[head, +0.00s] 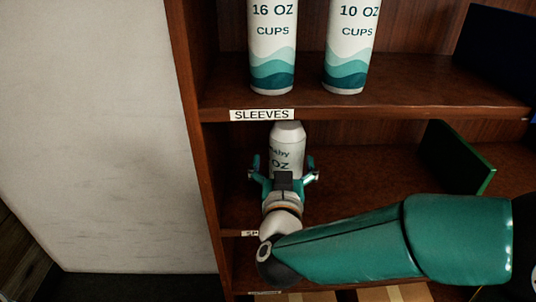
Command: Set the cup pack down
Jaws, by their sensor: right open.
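A white cup pack (288,146) with dark lettering ending in "OZ" stands upright on the shelf under the "SLEEVES" label. My right gripper (284,172) is in front of it, with its teal fingers spread to the left and right of the pack. The fingers look apart from the pack's sides. The pack's lower part is hidden behind my gripper. My left gripper is not in view.
The shelf above holds a 16 OZ cup pack (272,45) and a 10 OZ cup pack (351,45). A green panel (459,157) stands on the right of the lower shelf. The wooden upright (196,130) is close on the left.

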